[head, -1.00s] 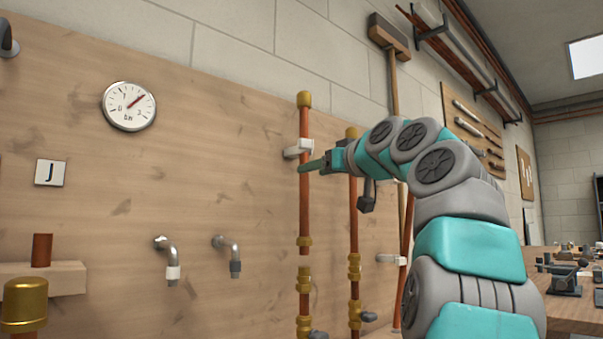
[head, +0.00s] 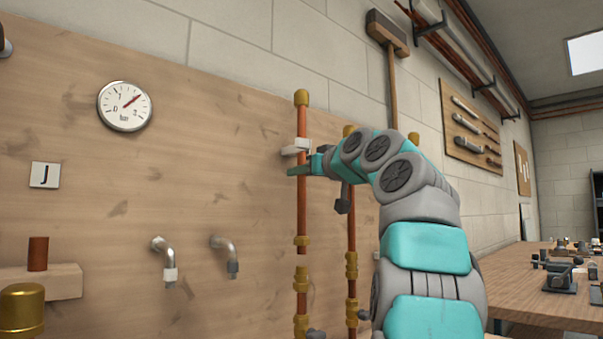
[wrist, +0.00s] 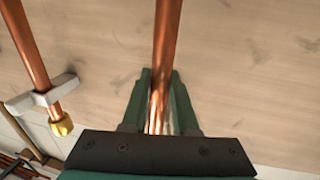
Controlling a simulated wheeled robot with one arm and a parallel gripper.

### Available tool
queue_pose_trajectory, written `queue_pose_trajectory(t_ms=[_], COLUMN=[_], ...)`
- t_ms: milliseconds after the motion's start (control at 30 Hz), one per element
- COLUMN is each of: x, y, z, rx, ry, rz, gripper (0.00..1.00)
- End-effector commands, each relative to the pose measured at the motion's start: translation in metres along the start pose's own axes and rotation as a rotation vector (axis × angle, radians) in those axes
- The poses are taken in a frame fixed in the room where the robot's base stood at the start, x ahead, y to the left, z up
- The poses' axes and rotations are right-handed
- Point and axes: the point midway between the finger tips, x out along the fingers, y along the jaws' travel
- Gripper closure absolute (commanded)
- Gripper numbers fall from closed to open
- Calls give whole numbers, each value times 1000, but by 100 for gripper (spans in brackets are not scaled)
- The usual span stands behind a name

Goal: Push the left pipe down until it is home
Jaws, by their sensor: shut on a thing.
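The left pipe (head: 302,205) is a copper pipe standing upright against the wooden wall panel, with a brass cap on top. My gripper (head: 299,171) is shut on the upper part of the pipe, just below a white clip (head: 297,147). In the wrist view the pipe (wrist: 168,40) runs between the two green fingers of my gripper (wrist: 160,105). The fingers hide part of the pipe.
A second copper pipe (head: 351,225) stands just right, partly behind my arm; its clip (wrist: 42,97) shows in the wrist view. Two taps (head: 167,262) stick out at left. A gauge (head: 125,106) hangs above. A workbench (head: 540,290) stands at right.

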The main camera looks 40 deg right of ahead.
Motion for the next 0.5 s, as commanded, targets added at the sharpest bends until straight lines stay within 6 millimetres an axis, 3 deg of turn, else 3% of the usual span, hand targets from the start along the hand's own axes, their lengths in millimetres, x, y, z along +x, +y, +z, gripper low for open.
queue_pose_trajectory(t_ms=[167,500], x=[0,0], y=[0,0], z=[0,0], rx=[0,0], ry=[0,0], rz=[0,0], gripper=[100,100])
